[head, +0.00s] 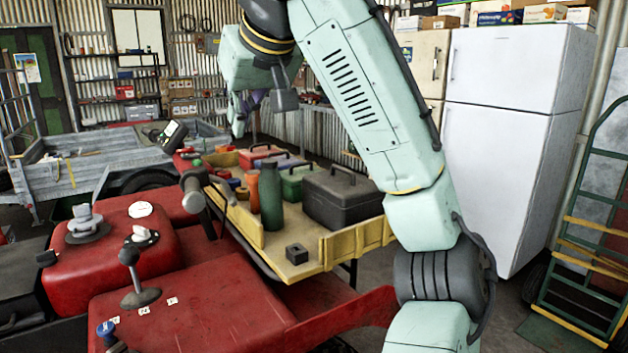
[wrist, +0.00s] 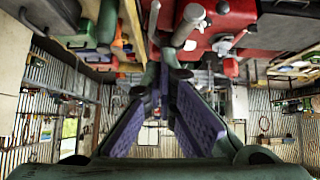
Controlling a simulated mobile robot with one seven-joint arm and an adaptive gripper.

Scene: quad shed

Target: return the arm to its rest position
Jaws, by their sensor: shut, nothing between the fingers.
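My arm rises from the lower right of the head view and bends over at the top. My gripper (head: 239,112) hangs beyond the bend, left of the upper arm link and above the far end of the wooden tray (head: 333,250). In the wrist view my gripper (wrist: 164,75) shows its two dark fingers with purple pads drawn together at the tips. It is shut and holds nothing. Part of the wrist is hidden behind the arm in the head view.
The tray holds a green bottle (head: 271,196), an orange bottle (head: 253,188), a dark toolbox (head: 343,200) and a small black block (head: 297,254). A red quad (head: 190,305) is in front. A white fridge (head: 512,120) stands right, a grey trailer (head: 100,172) left.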

